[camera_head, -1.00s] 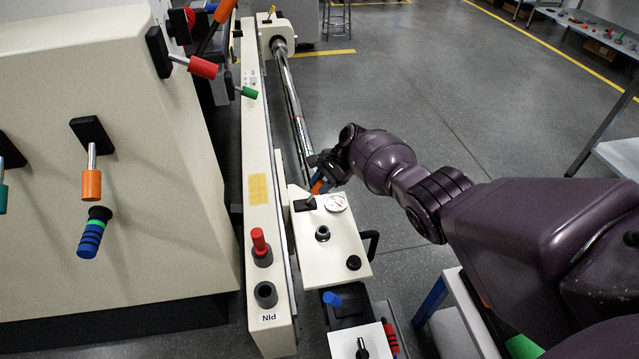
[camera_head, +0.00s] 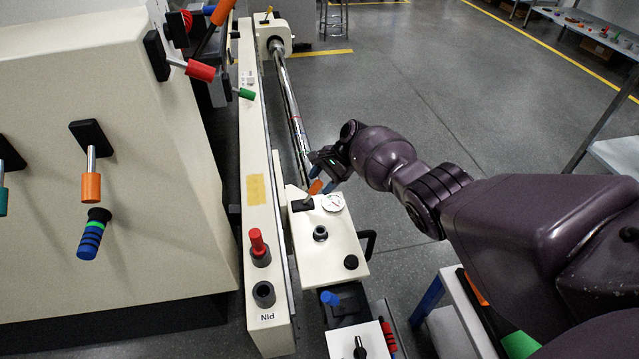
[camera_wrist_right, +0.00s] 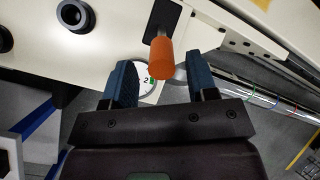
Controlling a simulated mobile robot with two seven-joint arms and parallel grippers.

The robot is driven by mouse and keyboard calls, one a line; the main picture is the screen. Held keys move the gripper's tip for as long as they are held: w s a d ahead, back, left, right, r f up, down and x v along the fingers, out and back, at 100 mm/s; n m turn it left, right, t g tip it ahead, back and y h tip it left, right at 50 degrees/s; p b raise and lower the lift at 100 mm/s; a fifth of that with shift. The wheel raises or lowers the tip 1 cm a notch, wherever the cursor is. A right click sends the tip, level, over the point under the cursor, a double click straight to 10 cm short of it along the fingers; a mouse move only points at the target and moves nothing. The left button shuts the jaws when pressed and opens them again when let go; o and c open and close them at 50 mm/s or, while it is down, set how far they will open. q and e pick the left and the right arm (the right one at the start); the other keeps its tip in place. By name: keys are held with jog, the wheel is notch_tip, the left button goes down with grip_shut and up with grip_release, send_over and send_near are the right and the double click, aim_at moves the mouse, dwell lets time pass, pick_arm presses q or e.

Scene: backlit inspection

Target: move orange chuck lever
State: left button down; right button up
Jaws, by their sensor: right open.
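The orange lever (camera_head: 315,187) stands on a black base plate at the far end of the cream housing with the dial gauge. It also shows in the right wrist view (camera_wrist_right: 161,58), its orange grip pointing toward my gripper. My right gripper (camera_head: 322,177) is at this lever. In the wrist view my right gripper (camera_wrist_right: 162,68) is open, with one blue finger on each side of the grip and visible gaps; it does not clasp it. The small head view leaves contact unclear. My left gripper is in no frame.
A dial gauge (camera_head: 333,203) sits beside the lever. A red-topped pin (camera_head: 257,242) stands on the long cream rail. Another orange-gripped lever (camera_head: 91,187) is on the left cabinet. A shiny bar (camera_head: 291,105) runs away behind the gripper. Open floor lies to the right.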

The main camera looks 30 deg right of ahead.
pick_arm(q)
jog(key=shift+s+a+n+p, duration=0.35)
jog(key=shift+s+n+p, duration=0.25)
jog(key=shift+p, duration=0.6)
pick_arm(e)
jog(key=v, duration=0.9)
pick_arm(q)
jog(key=shift+s, duration=0.15)
